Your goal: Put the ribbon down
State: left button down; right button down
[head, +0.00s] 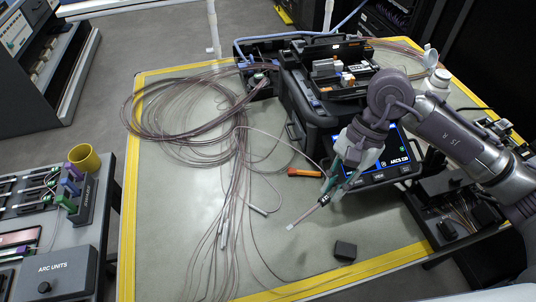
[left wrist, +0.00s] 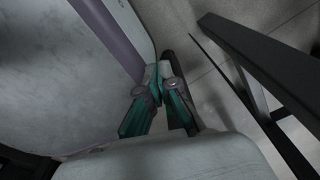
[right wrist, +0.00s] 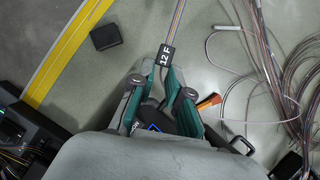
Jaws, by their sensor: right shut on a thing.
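My right gripper (head: 330,182) is shut on the ribbon (head: 310,213) above the grey work mat (head: 190,200), in front of the splicer (head: 345,130). In the head view the ribbon's pale end points down and left.
Loose cable coils (head: 165,115) and strands cover the mat's left half. An orange tool (head: 304,172) lies by the splicer, and a small black block (head: 345,250) lies near the yellow-taped front edge. Mat between strands and block is clear.

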jog(key=m, duration=0.3)
jog(key=m+t, duration=0.6)
jog(key=m, duration=0.9)
send_over(277, 169)
jog(key=s+d, duration=0.1)
jog(key=shift+h, duration=0.3)
notch_tip(277, 169, down, 4)
jog(key=shift+s+f+b, duration=0.1)
jog(key=shift+b, duration=0.35)
jog(key=shift+f, duration=0.1)
notch_tip(277, 169, down, 4)
jog(key=shift+r, duration=0.1)
pick_arm(q)
jog(key=shift+s+d+f, duration=0.25)
jog(key=shift+s+f, duration=0.05)
jog(key=shift+f, duration=0.2)
